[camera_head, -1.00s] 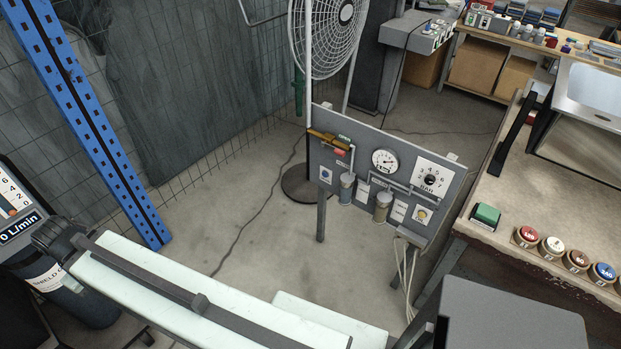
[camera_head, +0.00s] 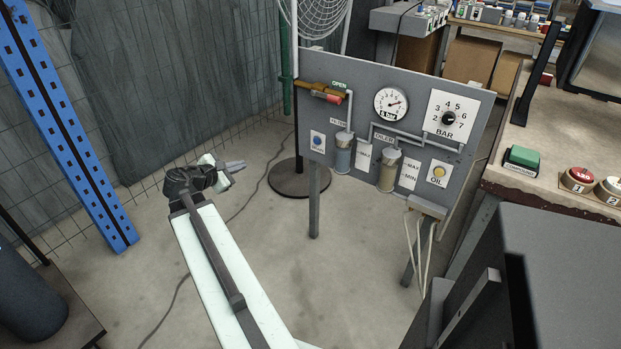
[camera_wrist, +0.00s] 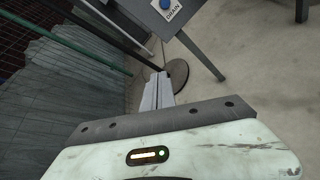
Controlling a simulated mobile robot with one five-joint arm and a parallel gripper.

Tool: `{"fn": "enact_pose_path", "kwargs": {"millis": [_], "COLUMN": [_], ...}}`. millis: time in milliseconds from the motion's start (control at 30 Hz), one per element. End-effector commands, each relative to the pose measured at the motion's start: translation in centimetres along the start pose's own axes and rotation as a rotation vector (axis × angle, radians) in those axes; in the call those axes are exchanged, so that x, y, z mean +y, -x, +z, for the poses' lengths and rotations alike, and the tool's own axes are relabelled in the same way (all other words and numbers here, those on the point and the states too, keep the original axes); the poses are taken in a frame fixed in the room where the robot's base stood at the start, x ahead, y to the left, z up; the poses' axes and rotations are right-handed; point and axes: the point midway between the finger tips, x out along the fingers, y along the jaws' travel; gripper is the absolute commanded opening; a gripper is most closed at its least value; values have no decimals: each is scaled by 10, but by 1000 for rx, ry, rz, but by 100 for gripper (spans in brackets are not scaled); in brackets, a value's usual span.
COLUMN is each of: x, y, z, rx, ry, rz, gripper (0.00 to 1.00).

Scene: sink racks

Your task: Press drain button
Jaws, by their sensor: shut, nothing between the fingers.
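The drain button is a small blue button (camera_head: 317,140) on a white plate at the left of the grey panel (camera_head: 350,75). In the wrist view the blue button (camera_wrist: 166,4) shows at the top edge, above the word DRAIN. My gripper (camera_head: 238,165) is shut and empty. It is left of the panel and lower than the button in the head view, with a clear gap between them. Its closed fingertips also show in the wrist view (camera_wrist: 158,76), pointing up the picture below and left of the button.
The panel also carries a gauge (camera_head: 391,104), a BAR dial (camera_head: 448,118), a yellow OIL button (camera_head: 439,171) and a brass valve (camera_head: 325,92). A blue post (camera_head: 75,140) stands left. A fan's round base (camera_head: 300,182) is behind the panel.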

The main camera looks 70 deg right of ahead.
Motion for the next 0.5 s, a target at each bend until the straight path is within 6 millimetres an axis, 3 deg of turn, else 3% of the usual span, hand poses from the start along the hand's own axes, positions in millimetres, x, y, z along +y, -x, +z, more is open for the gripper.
{"fn": "enact_pose_path", "kwargs": {"millis": [33, 100, 200, 333, 500], "x": [-29, -44, -60, -72, -72], "y": [-43, -77, -112, -134, -139], "z": [-8, 11, 34, 54, 66], "rx": [-75, -176, -293, -384, -419], "ry": [86, 228, 405, 556, 618], "rz": [14, 33, 36, 26, 20], "gripper": [0, 0, 0, 0, 0]}}
